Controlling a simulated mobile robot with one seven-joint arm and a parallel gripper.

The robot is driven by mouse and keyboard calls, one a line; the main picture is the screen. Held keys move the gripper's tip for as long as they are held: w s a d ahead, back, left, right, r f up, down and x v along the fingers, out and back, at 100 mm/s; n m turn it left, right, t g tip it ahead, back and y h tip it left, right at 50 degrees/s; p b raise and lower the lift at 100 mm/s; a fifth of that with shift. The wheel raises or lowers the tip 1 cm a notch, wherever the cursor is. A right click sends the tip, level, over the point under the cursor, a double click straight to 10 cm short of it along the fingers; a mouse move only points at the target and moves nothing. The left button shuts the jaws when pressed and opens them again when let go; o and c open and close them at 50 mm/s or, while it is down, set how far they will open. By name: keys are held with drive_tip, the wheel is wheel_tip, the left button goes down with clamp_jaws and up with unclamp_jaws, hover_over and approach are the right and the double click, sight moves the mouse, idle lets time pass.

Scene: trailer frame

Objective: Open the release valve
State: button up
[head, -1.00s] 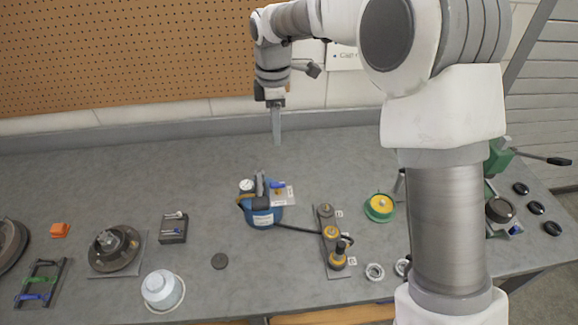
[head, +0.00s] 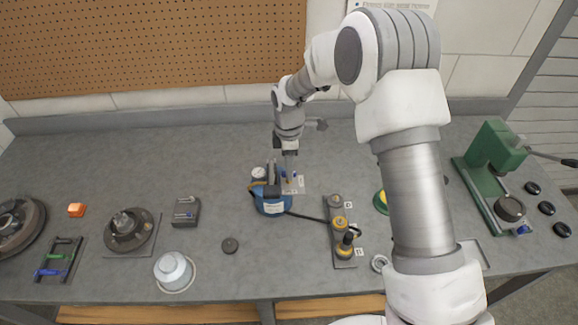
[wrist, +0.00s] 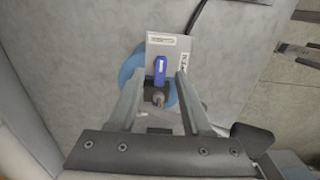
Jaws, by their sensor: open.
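A blue pump unit (head: 271,207) with a round white gauge (head: 258,172) stands on the grey workbench. A small blue lever, the likely release valve (wrist: 160,70), sits on it in front of a pale label plate (wrist: 170,45). In the head view the lever is mostly hidden behind my fingers. My gripper (head: 289,180) points down over the lever side of the unit. In the wrist view my gripper (wrist: 159,78) is open, with one finger on each side of the blue lever. I cannot tell whether either finger touches it.
A black hose runs right to a plate with yellow-capped fittings (head: 341,228). A green press (head: 490,165) stands at the right. The bench behind the unit is clear.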

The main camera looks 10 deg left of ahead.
drive_tip(key=shift+f, duration=0.5)
clamp_jaws()
